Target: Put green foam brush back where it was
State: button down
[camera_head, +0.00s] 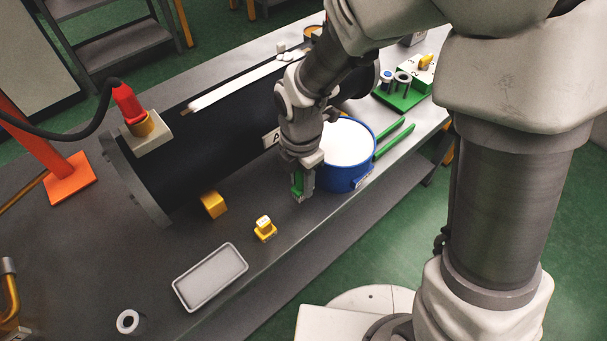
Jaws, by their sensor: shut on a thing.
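My gripper (302,190) points down over the grey bench, just left of a blue tub. It is shut on a small green piece (296,184), which I take for the green foam brush. The jaws hide much of it. I cannot tell whether its lower end touches the bench.
The blue tub (343,178) with white contents stands close right of my gripper, with green bars (394,141) beyond. A large black flanged cylinder (205,138) lies behind. Bare bench lies between.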

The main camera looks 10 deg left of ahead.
jog(key=shift+f, duration=1.15)
jog(key=shift+f, duration=0.15)
jog(key=c, duration=0.5)
grip_release()
